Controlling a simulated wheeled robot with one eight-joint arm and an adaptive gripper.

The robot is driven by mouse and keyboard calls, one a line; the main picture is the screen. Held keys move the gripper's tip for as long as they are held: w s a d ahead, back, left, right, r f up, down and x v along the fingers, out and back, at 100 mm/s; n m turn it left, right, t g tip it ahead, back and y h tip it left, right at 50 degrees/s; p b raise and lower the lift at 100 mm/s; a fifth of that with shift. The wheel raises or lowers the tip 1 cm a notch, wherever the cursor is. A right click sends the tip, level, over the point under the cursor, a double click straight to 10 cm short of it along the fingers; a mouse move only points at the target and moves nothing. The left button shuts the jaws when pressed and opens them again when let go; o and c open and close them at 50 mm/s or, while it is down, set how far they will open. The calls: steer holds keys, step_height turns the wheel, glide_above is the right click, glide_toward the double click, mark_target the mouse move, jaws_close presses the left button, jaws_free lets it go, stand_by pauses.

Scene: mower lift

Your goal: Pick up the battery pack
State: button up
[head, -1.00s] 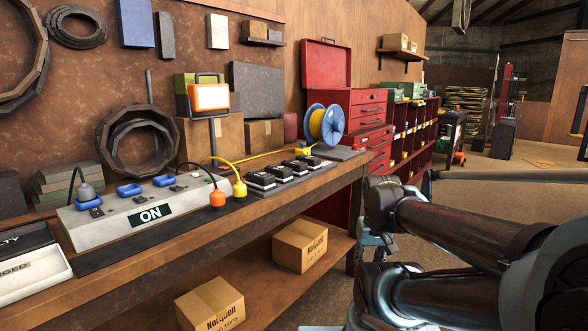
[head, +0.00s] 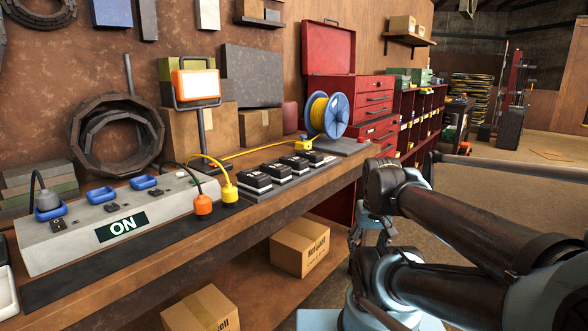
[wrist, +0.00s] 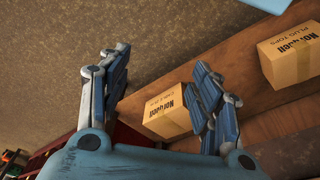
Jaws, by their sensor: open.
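Several black battery packs (head: 255,181) with pale markings stand in a row on a dark base on the workbench (head: 322,187), in the head view. They are right of the orange and yellow plugs. The frames do not single out one pack. My gripper (wrist: 160,62) is open and empty in the wrist view, its two jointed fingers spread apart. Below the bench edge are the lower shelf and its cardboard boxes. No battery pack shows in the wrist view. In the head view my gripper is hard to make out beside my dark arm links.
A power strip (head: 60,245) marked ON, a work lamp (head: 196,84) and a cable reel (head: 328,115) stand on the bench. A cardboard box (head: 300,246) sits on the lower shelf. A red tool cabinet (head: 368,98) stands beyond the bench. Open floor lies at right.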

steer(key=o, duration=0.7)
steer(key=shift+m, duration=0.5)
steer(key=w+r, duration=0.1)
steer(key=r, duration=0.1)
steer(key=w+a+r, duration=0.1)
steer(key=w+r, duration=0.2)
steer(key=r, duration=0.2)
steer(key=shift+w+a, duration=0.3)
steer(key=shift+w, duration=0.1)
step_height(320, 180, up, 25)
steer(key=m+g, duration=0.2)
steer(key=m, duration=0.5)
glide_above(294, 158)
step_height(294, 158, down, 17)
steer(key=shift+s+r, duration=0.15)
